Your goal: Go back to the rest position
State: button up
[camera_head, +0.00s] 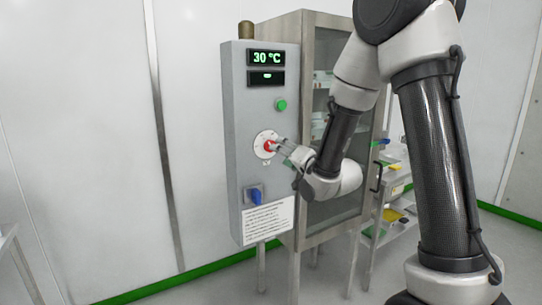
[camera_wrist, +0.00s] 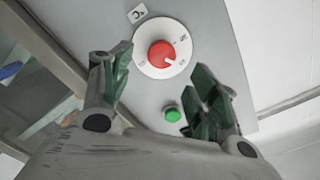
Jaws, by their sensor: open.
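My gripper (camera_wrist: 158,95) is open and empty in the wrist view, its green-padded fingers apart on either side of a red knob (camera_wrist: 162,54). The knob sits on a round white dial on a grey control panel (camera_wrist: 215,30). In the head view my gripper (camera_head: 279,147) is at the red knob (camera_head: 269,146) on the grey panel (camera_head: 236,100). I cannot tell whether the fingers touch the knob. My arm reaches in from the right, bent at the elbow.
The panel has a display (camera_head: 266,58) reading 30 °C, a green button (camera_head: 281,105), a blue switch (camera_head: 255,195) and a text label (camera_head: 268,220). A glass-door cabinet (camera_head: 312,35) stands behind. A shelved cart (camera_head: 396,180) is at right. Floor at lower left is open.

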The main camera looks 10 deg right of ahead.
jog(key=s+d+f+n+g+h, duration=0.25)
jog(key=f+g, duration=0.35)
jog(key=f, duration=0.6)
jog(key=s+d+f+n+g+h, duration=0.2)
jog(key=s+d+f+g, duration=0.15)
jog(key=s, duration=0.45)
jog(key=s+d+r+g, duration=0.1)
jog(key=s+d+r, duration=0.1)
jog(key=s+r, duration=0.3)
jog(key=s+d+r+n+g, duration=0.1)
jog(key=s+r, duration=0.4)
jog(key=s, duration=0.7)
jog(key=s+d+r+g+h, duration=0.1)
jog(key=s+d+r, duration=0.2)
jog(key=s, duration=0.6)
notch_tip(320, 180, up, 3)
jog(key=shift+s+d+f+n, duration=0.15)
jog(key=shift+s+n, duration=0.1)
jog(key=shift+n, duration=0.1)
jog(key=shift+g, duration=0.25)
